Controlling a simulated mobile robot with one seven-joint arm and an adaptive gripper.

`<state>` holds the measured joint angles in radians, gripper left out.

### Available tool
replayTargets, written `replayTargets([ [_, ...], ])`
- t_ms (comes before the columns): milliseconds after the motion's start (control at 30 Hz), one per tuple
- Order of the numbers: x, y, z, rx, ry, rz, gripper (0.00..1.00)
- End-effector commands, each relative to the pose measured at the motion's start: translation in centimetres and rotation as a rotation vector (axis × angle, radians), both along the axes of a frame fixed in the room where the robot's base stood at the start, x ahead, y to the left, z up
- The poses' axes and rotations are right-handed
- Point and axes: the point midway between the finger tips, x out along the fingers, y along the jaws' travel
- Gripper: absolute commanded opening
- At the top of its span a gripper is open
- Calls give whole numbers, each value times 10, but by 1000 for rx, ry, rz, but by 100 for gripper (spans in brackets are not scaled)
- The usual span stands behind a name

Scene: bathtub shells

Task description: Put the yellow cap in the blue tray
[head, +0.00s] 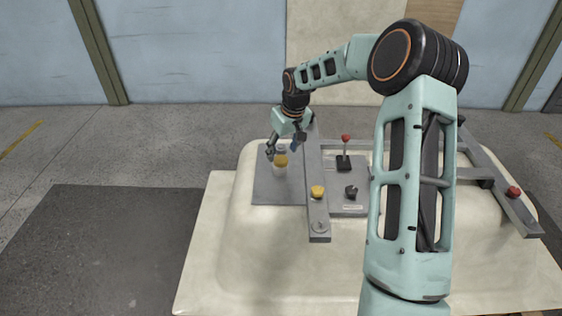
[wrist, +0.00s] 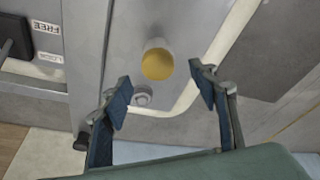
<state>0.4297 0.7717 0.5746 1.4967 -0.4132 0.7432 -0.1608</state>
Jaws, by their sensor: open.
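A yellow cap (head: 281,160) shows at the end of my arm in the head view, on a pale cylindrical piece over a grey plate. I cannot make out a blue tray in either view.
A second yellow knob (head: 317,191) sits on a metal bar (head: 318,218). A red-topped lever (head: 345,150), a black clamp-like part (head: 351,192) and a red knob (head: 513,191) stand to the right.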

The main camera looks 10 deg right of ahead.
Motion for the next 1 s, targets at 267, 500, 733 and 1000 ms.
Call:
replayTargets([
  [267,9,1,-34,1,1,-1,54],
  [500,10,1,-37,1,-1,-1,54],
  [733,10,1,-37,1,-1,-1,34],
  [1000,10,1,-37,1,-1,-1,6],
])
